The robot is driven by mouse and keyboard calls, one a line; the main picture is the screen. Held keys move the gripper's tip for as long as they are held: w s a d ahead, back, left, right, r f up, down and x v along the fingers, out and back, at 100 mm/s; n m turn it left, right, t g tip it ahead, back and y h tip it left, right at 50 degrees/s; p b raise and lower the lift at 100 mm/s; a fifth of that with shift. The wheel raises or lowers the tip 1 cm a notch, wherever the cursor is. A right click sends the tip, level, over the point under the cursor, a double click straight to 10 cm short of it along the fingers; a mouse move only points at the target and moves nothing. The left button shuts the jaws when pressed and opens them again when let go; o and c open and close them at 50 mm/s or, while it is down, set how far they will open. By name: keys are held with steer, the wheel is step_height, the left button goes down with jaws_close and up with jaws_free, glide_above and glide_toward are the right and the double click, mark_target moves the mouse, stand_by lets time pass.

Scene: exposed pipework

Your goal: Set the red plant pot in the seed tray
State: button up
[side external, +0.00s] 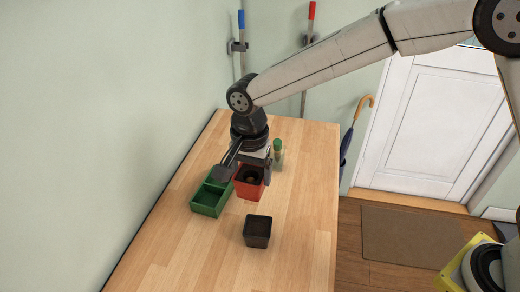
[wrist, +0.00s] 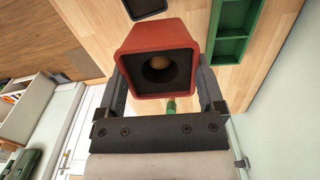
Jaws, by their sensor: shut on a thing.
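The red plant pot (side external: 249,187) is square with a dark inside. My gripper (side external: 254,172) is shut on it, and the pot looks upright in the jaws. In the wrist view the red pot (wrist: 158,48) sits between the two fingers of my gripper (wrist: 163,93), with something small and brownish in its dark opening. The green seed tray (side external: 209,200) lies on the table just left of the pot, with part of its far end hidden by my gripper. The seed tray also shows in the wrist view (wrist: 231,47), with compartments, apart from the pot. I cannot tell how high the pot is above the table.
A black pot (side external: 257,232) stands on the wooden table (side external: 300,215) nearer the camera; part of it shows in the wrist view (wrist: 147,8). A small green bottle (side external: 278,152) stands just right of my gripper. A wall borders the table's left side. The table's right side is clear.

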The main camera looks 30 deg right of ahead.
steer(key=shift+w+a+f, duration=0.9)
steer(key=shift+w+f, duration=0.7)
steer(key=shift+w, duration=0.5)
steer(key=shift+w+a+f, duration=0.95)
steer(key=shift+w+f, duration=0.6)
steer(key=shift+w, duration=0.5)
steer(key=shift+w+a+f, duration=0.9)
steer(key=shift+w+f, duration=0.7)
steer(key=shift+w, duration=0.5)
steer(key=shift+f, duration=0.15)
steer(key=shift+w+a+f, duration=0.1)
steer(key=shift+w+f, duration=0.05)
steer(key=shift+f, duration=1.45)
steer(key=shift+f, duration=0.1)
